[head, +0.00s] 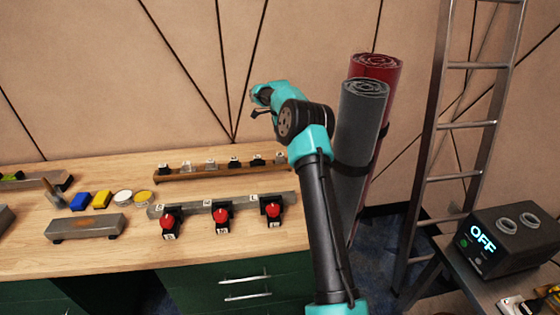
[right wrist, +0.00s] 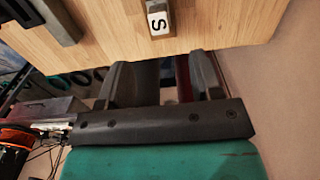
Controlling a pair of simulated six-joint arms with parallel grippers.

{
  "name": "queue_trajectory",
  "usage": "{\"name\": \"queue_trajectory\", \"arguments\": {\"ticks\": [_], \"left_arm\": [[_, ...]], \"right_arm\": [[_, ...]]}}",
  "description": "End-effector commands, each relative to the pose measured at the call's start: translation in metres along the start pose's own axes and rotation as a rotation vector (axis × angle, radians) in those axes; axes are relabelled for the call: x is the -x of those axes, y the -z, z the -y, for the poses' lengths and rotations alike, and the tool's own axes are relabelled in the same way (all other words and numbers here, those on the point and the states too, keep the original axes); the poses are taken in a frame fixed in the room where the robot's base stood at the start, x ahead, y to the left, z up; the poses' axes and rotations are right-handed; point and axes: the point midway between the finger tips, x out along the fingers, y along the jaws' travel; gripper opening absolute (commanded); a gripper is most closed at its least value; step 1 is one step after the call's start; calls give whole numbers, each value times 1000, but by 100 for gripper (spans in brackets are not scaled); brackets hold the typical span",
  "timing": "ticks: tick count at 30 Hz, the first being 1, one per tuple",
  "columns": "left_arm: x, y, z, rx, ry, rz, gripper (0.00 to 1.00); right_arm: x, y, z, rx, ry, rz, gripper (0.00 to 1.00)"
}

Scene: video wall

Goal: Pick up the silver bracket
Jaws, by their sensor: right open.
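I cannot tell for sure which thing is the silver bracket. A small pale metallic piece (head: 187,167) stands second from the left in a row of small dark pieces on a wooden rail (head: 225,173). My right arm reaches up from the bottom of the head view, and its gripper (head: 255,114) hangs in the air right of and above this row, apart from it. In the right wrist view my right gripper (right wrist: 163,72) is open, with nothing between its fingers. My left gripper is not in view.
A grey bar (head: 182,208) carries several labels, with red knobs (head: 221,215) in front. A grey block (head: 85,229), coloured pads (head: 102,199) and a brush (head: 53,192) lie left. Rolled mats (head: 358,130), a ladder (head: 432,150) and an OFF box (head: 510,240) stand right.

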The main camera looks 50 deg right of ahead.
Motion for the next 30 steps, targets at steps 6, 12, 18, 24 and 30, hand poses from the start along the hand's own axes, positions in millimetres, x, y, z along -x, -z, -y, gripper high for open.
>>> {"name": "queue_trajectory", "arguments": {"ticks": [6, 12, 18, 24, 30], "left_arm": [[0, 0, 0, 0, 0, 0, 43], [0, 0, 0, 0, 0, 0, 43], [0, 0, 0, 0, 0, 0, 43], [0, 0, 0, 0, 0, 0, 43], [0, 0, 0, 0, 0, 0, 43]], "right_arm": [[-38, 0, 0, 2, -2, 0, 60], [-55, 0, 0, 1, 0, 0, 60], [-56, 0, 0, 1, 0, 0, 60], [-60, 0, 0, 1, -1, 0, 60], [-83, 2, -2, 1, -2, 0, 60]]}}
